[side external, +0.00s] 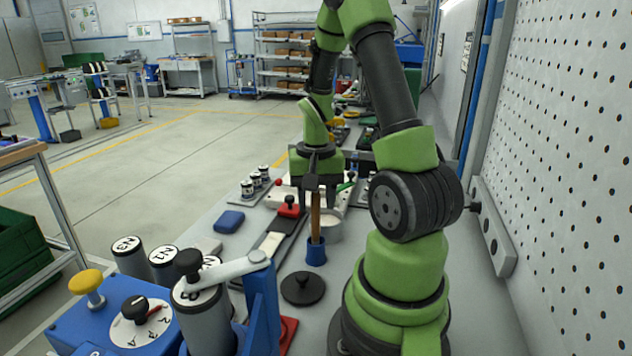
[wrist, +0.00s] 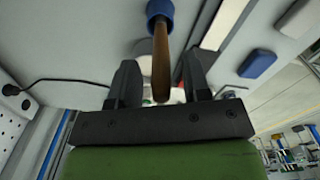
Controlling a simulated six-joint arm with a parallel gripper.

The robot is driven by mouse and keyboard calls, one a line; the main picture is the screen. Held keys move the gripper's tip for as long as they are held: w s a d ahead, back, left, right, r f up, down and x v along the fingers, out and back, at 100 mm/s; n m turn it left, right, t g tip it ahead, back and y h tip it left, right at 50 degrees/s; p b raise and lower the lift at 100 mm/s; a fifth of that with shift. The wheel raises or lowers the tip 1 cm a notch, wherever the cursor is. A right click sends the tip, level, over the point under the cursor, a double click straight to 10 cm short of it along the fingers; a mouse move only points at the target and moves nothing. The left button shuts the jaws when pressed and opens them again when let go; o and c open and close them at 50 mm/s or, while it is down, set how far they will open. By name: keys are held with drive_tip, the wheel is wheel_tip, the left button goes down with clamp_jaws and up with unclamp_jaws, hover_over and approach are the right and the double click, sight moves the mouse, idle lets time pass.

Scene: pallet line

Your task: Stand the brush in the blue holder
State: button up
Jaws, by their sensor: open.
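The brush (side external: 315,219) with its brown wooden handle stands upright, its lower end inside the blue holder (side external: 316,254). In the wrist view the brush (wrist: 161,65) runs from the blue holder (wrist: 160,11) toward my gripper. My gripper (side external: 314,184) is at the brush's top end, above the holder. In the wrist view my gripper (wrist: 160,80) is open, with one finger on each side of the handle and gaps visible between handle and fingers. The brush's lower end is hidden inside the holder.
A blue machine with a grey lever (side external: 228,270) stands front left. A blue box (side external: 229,222) lies to the left. A white round container (side external: 328,228) is just behind the holder. A pegboard wall (side external: 570,150) bounds the right.

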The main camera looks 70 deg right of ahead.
wheel_tip(320, 180, up, 12)
drive_tip(key=s+a+r+n+t+y, duration=0.1)
drive_tip(key=a+r+n+t, duration=0.2)
drive_tip(key=a, duration=0.7)
drive_tip(key=a+r+n+t+y, duration=0.1)
drive_tip(key=a+r+n+t, duration=0.2)
drive_tip(key=a+n, duration=0.3)
drive_tip(key=a+t, duration=0.1)
drive_tip(key=a, duration=0.4)
drive_tip(key=shift+s+r+n, duration=0.2)
drive_tip(key=shift+s+n, duration=0.1)
drive_tip(key=shift+s, duration=0.1)
